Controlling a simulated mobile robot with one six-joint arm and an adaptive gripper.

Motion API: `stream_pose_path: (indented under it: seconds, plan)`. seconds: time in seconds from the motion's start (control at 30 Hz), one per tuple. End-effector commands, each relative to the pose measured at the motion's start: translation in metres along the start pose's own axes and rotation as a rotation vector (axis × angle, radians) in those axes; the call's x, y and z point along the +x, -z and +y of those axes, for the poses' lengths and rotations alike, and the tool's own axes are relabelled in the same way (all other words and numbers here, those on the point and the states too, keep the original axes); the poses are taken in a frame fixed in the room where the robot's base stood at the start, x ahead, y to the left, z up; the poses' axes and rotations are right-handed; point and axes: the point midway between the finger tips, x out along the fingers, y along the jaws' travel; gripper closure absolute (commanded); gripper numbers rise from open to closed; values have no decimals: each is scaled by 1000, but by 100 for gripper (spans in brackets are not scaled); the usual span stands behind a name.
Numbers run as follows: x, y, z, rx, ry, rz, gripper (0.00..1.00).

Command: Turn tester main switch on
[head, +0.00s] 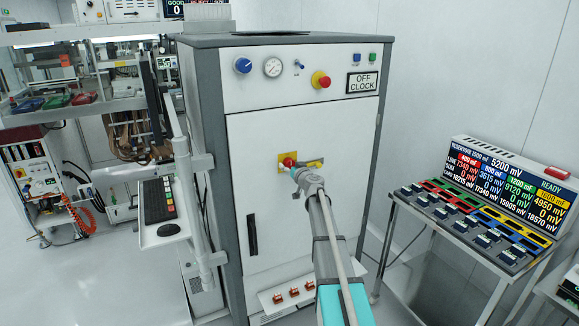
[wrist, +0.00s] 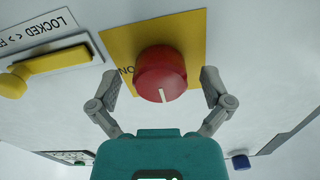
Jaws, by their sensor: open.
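The main switch is a red round knob (head: 289,160) on a yellow plate on the front of the grey-and-white tester cabinet (head: 250,135). In the wrist view the knob (wrist: 162,70) is large and its white mark points toward the bottom of the picture. The letters "ON" show on the yellow plate (wrist: 178,32) to the left of the knob. My gripper (wrist: 160,78) is open, with one finger on each side of the knob and a visible gap on both sides. In the head view my gripper (head: 297,173) is right at the switch and hides part of it.
A yellow latch (wrist: 50,62) with a "LOCKED" label sits left of the switch. A keyboard arm (head: 160,205) stands left; a display bench (head: 470,215) stands right.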

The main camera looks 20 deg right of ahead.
Motion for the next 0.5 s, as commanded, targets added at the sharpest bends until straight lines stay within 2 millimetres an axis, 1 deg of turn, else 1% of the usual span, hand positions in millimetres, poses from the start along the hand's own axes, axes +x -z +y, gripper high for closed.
stream_pose_path:
  seconds: [0.3, 0.37, 0.5]
  plan:
    - [1, 0, 0, 0, 0, 0, 1]
    - [1, 0, 0, 0, 0, 0, 10]
    - [1, 0, -1, 0, 0, 0, 36]
